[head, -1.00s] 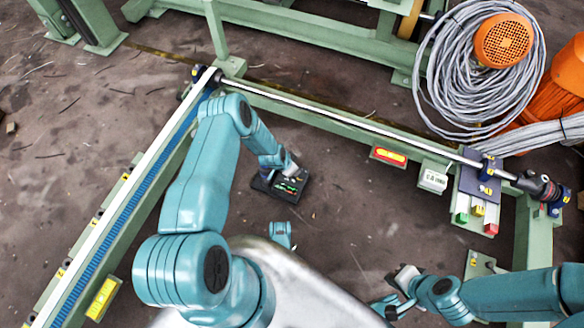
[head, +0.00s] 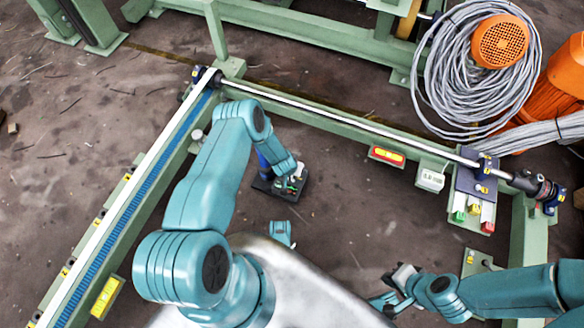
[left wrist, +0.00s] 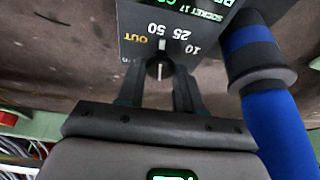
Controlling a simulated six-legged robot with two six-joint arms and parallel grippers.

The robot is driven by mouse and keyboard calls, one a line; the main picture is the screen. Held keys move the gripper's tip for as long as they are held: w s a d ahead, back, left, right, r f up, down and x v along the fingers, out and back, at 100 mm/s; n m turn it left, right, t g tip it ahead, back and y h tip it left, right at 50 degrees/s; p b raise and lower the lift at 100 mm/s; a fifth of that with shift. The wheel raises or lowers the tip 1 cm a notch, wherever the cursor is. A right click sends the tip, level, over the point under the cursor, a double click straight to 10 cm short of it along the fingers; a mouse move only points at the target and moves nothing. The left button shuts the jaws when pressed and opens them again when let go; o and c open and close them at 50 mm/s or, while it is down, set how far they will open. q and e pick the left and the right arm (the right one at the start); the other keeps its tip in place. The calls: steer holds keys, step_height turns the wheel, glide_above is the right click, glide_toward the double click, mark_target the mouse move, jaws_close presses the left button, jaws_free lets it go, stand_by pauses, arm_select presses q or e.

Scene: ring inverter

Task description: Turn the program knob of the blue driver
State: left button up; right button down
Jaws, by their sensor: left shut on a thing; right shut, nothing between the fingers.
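The blue driver shows in the left wrist view as a thick blue handle (left wrist: 280,125) with a black collar, beside a black panel (left wrist: 140,20) with green text. The round program knob (left wrist: 158,69) sits at the panel's edge, near the marks OUT, 50, 25 and 10. My left gripper (left wrist: 159,76) is shut on the knob, one finger on each side. In the head view the left gripper (head: 293,172) is over the black panel and partly hides it. A bit of blue handle (head: 263,160) shows beside the arm. My right gripper (head: 388,288) is shut and empty at the bottom.
A green frame with a long steel rod (head: 350,125) runs behind the panel. A blue-toothed rail (head: 130,215) runs along the left. A small mount with coloured blocks (head: 470,195) and coiled grey cable (head: 465,85) are at right. The floor between panel and right gripper is mostly clear.

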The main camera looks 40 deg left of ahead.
arm_select(q)
steer(key=shift+n+y+b, duration=0.3)
steer(key=shift+n+y, duration=0.1)
steer(key=shift+n, duration=0.5)
arm_select(e)
steer(key=shift+d+f, duration=0.1)
steer(key=shift+f, duration=0.2)
arm_select(q)
steer(key=o, duration=1)
steer(key=shift+d, duration=0.1)
steer(key=shift+o, duration=0.2)
steer(key=p+v, duration=0.7)
steer(key=v, duration=0.9)
steer(key=shift+r+p, duration=0.2)
steer(key=shift+p, duration=0.15)
arm_select(e)
step_height(320, 180, up, 7)
steer(key=s+a, duration=0.1)
steer(key=shift+s+a+n, duration=0.15)
steer(key=shift+n, duration=0.15)
